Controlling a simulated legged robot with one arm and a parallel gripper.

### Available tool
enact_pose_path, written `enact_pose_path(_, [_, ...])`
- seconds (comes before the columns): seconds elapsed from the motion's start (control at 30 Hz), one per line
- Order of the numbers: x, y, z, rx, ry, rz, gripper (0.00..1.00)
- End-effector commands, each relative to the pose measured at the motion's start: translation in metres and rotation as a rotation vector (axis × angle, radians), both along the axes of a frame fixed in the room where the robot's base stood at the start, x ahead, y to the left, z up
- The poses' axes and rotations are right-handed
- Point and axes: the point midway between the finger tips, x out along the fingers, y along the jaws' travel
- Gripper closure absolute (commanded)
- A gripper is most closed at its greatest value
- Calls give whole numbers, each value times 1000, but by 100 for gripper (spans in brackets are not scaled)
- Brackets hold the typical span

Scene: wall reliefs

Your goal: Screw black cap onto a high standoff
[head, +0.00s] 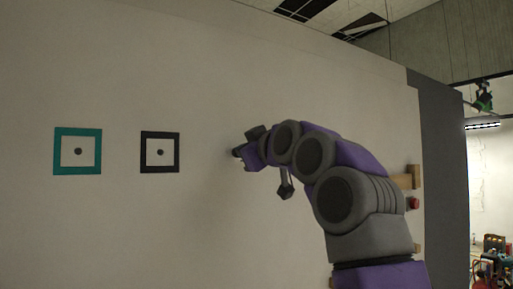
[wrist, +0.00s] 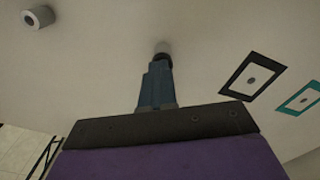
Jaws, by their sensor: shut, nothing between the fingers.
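My gripper (head: 238,153) is in front of the white wall, right of the two square frames. In the wrist view my gripper (wrist: 160,66) is shut, its fingers pointing at the wall. A small round grey thing with a dark end (wrist: 162,50) shows right at the fingertips, partly hidden by them; I cannot tell whether it is a standoff or a cap, or whether the fingers touch it. A grey cylinder with a dark centre (wrist: 38,17), like a standoff, sticks out at the upper left. No separate black cap can be made out.
A black square frame (head: 160,133) and a teal square frame (head: 57,151), each around a dark round spot, are on the wall at left. A wooden block (head: 413,177) and a red piece (head: 413,203) show behind my arm, near the wall's right edge. The wall's lower left is bare.

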Motion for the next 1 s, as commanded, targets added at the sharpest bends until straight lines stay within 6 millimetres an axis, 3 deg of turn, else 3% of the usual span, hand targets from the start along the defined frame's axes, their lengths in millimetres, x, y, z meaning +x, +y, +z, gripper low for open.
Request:
enact_pose_path(0.03, [6,6,-11,-10,20,6,100])
enact_pose_path(0.27, [5,6,-10,40,55,7,100])
enact_pose_path(0.73, [7,7,-5,338,248,9,100])
enact_pose_path(1.0, [8,7,-4,372,261,8,100])
